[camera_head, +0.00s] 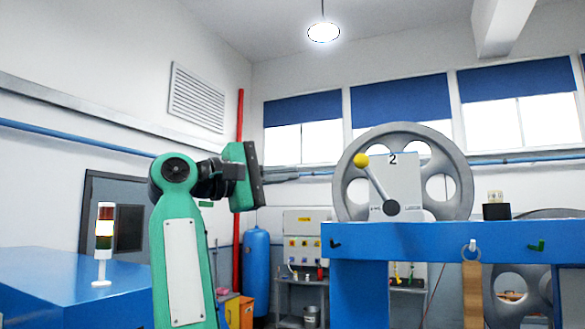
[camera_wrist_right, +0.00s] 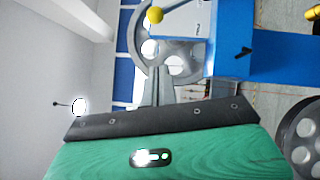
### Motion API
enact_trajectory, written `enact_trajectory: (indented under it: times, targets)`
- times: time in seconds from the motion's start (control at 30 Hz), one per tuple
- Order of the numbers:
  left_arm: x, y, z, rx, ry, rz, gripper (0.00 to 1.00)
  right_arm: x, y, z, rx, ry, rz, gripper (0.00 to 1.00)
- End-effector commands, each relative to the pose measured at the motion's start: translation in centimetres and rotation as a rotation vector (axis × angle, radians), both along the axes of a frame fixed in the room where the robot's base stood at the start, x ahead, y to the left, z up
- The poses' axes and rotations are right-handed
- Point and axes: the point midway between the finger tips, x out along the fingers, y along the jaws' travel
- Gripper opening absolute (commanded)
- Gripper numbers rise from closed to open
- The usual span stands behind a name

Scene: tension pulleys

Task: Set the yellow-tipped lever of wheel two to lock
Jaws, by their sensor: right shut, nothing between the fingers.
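Wheel two is a large grey spoked wheel (camera_head: 457,165) behind a pale plate marked "2" (camera_head: 405,175). Its lever (camera_head: 377,185) has a yellow ball tip (camera_head: 361,160) and leans up and to the left from a dark pivot low on the plate. Small labels beside the pivot are too small to read. The yellow tip (camera_wrist_right: 155,15) and the wheel (camera_wrist_right: 143,45) also show in the right wrist view. My right gripper (camera_head: 322,172) is shut and empty, left of the wheel and the yellow tip, apart from the lever in the picture. My left gripper is out of view.
A signal lamp (camera_head: 104,240) stands on a blue surface at left.

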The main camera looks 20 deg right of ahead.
Motion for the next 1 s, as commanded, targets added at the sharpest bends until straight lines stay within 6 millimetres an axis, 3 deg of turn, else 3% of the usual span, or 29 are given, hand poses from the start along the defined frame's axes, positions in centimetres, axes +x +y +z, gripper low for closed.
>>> enact_trajectory:
  times: [0.33, 0.6, 1.0]
  targets:
    - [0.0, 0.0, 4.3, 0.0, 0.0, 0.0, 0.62, 0.6, -7.7, 1.6, 0.0, 0.0, -0.005, 0.0]
    - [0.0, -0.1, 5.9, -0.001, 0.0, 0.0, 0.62, -1.4, -9.8, 2.0, 0.0, 0.0, -0.001, 0.0]
    - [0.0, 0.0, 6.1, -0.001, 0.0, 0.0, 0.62, -1.9, -10.4, 1.9, -0.001, 0.002, 0.0, 0.0]
